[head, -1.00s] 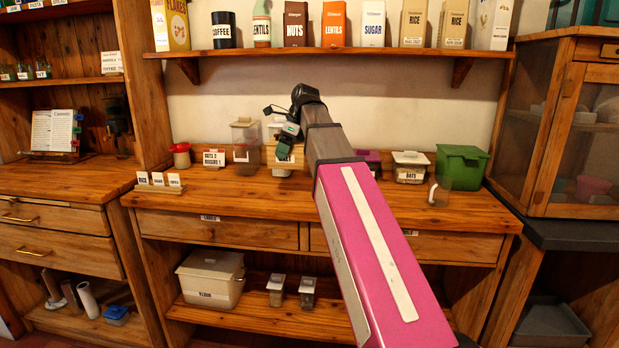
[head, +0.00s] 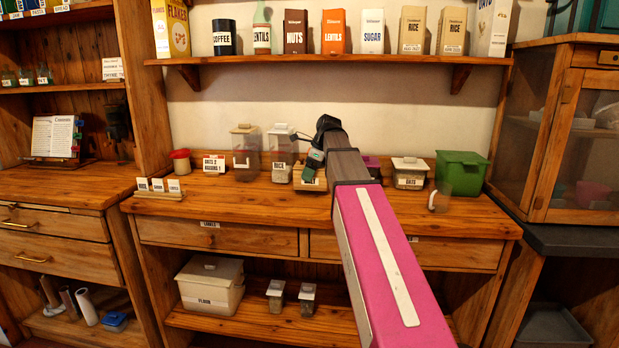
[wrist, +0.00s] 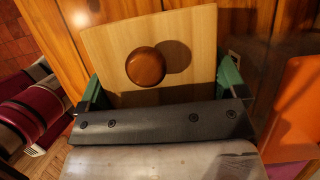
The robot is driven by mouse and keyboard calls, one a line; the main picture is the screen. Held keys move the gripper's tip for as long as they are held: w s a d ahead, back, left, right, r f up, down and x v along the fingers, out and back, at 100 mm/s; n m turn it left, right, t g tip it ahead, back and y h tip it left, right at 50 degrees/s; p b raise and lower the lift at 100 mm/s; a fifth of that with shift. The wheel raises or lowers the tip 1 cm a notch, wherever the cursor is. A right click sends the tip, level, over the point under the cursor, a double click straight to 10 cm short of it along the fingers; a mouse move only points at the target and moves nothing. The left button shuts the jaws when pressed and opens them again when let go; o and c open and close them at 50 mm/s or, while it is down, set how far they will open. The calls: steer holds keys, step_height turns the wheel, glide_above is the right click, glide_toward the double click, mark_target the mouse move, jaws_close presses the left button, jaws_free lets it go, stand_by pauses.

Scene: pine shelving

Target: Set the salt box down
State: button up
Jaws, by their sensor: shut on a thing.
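The salt box has a pale wooden lid with a round brown knob, seen from above in the wrist view (wrist: 110,50). In the head view a small part of the salt box (head: 310,183) shows low over the back of the wooden counter (head: 300,215). My gripper (head: 314,162) is shut on it from above. In the wrist view its green fingers lie on either side of the box. My arm hides much of the box in the head view, and I cannot tell whether its base touches the counter.
A clear canister labelled rice (head: 280,158) stands close left of the box, with another canister (head: 245,155) beyond. Right of my arm are a white-lidded oats container (head: 409,175) and a green bin (head: 460,172).

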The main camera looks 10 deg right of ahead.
steer(key=shift+f, duration=1.05)
steer(key=o, duration=1.1)
steer(key=shift+f, duration=0.1)
